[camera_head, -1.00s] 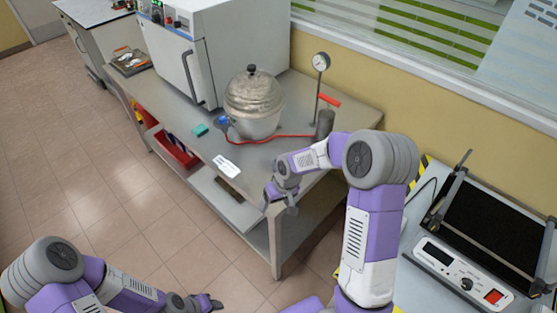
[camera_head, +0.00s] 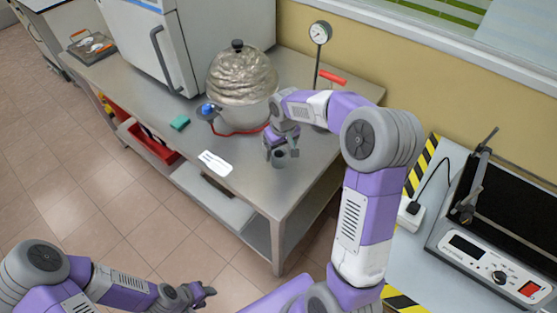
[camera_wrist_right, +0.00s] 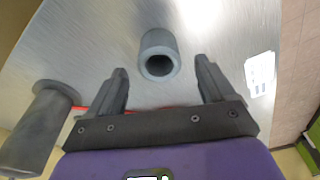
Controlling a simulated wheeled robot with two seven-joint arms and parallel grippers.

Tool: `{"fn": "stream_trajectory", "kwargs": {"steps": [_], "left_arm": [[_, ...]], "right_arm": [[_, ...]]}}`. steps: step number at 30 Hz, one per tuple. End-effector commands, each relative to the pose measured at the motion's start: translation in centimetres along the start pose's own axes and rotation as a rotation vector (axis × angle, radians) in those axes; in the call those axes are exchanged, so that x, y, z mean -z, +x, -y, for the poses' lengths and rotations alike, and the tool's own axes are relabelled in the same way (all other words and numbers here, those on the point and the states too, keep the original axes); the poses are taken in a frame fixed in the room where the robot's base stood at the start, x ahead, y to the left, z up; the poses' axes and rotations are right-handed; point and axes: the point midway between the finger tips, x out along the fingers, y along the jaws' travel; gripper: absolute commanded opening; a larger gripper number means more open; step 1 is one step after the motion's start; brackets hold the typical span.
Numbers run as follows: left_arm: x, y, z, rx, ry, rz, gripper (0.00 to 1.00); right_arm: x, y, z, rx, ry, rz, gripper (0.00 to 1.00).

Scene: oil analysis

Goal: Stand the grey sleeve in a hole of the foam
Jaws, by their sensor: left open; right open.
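The grey sleeve (camera_wrist_right: 152,40) is a short hollow cylinder that appears to stand upright on the metal table. In the right wrist view its open end faces the camera, just beyond and between my fingertips. It also shows in the head view (camera_head: 280,161), partly hidden by my right gripper (camera_head: 283,151). In the wrist view my right gripper (camera_wrist_right: 162,68) is open, with a gap on both sides of the sleeve. My left gripper (camera_head: 206,293) is open and empty, low over the floor, away from the table. I cannot pick out the foam in these frames.
A wrapped silver pot (camera_head: 241,75) and a white cabinet (camera_head: 195,45) stand behind. A pump body (camera_wrist_right: 35,130) and a gauge (camera_head: 320,33) are close to my right gripper.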

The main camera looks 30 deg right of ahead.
Motion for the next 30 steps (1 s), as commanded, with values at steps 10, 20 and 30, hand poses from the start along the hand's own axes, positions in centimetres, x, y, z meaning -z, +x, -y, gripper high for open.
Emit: {"fn": "stream_trajectory", "kwargs": {"steps": [10, 20, 30], "left_arm": [[0.1, 0.8, 0.3, 0.0, 0.0, 0.0, 0.43], [0.0, 0.8, 0.3, 0.0, 0.0, 0.0, 0.43], [0.0, 0.7, 0.3, 0.0, 0.0, 0.0, 0.43]], "right_arm": [[0.0, 2.6, -0.1, 0.001, 0.0, -0.001, 0.83], [-0.1, 2.6, -0.1, 0.001, 0.0, -0.001, 0.4], [0.0, 2.4, -0.1, 0.001, 0.0, -0.001, 0.19]]}}
